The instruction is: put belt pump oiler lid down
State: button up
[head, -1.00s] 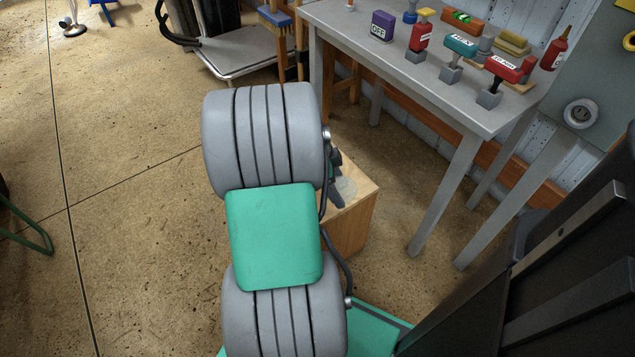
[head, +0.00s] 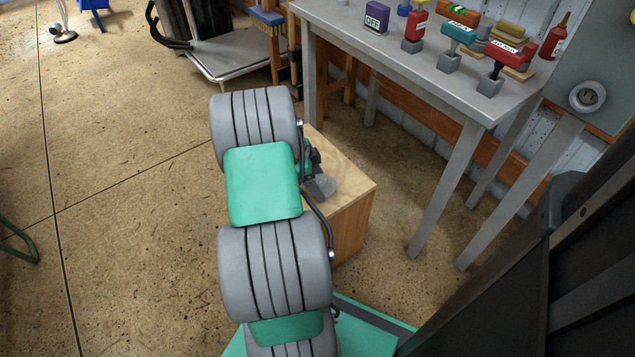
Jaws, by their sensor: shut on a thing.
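My gripper (head: 316,178) shows small and dark beside my arm, over the near left part of a wooden box top (head: 350,187). It is shut on a small grey rounded piece, which I take to be the belt pump oiler lid (head: 325,187). My arm hides part of the gripper and the left side of the box. I cannot tell whether the lid touches the box top or is just above it. I cannot make out the oiler itself.
A grey table (head: 440,75) stands behind the box at the right, holding a purple OFF block (head: 377,17), a teal tool (head: 460,33) and a red tool (head: 505,55). A flat cart (head: 225,55) stands at the back.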

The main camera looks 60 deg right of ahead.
jog(key=o, duration=1.3)
jog(key=shift+f, duration=0.15)
jog(key=shift+o, duration=0.2)
jog(key=p+v, duration=0.5)
jog(key=v, duration=0.7)
jog(key=w+a+r+n+t, duration=0.2)
jog(key=w+a+r+n, duration=0.1)
jog(key=w+a+n, duration=0.3)
jog(key=w+a+r+n+t, duration=0.1)
jog(key=w+a+r+n, duration=0.3)
jog(key=a, duration=0.5)
jog(key=s+a+r+n+t+y, duration=0.1)
jog(key=s+a+n+t+y, duration=0.1)
jog(key=a+n, duration=1.8)
jog(key=s+a+t, duration=0.1)
jog(key=s+a, duration=0.1)
jog(key=a, duration=0.4)
jog(key=shift+s+a, duration=0.1)
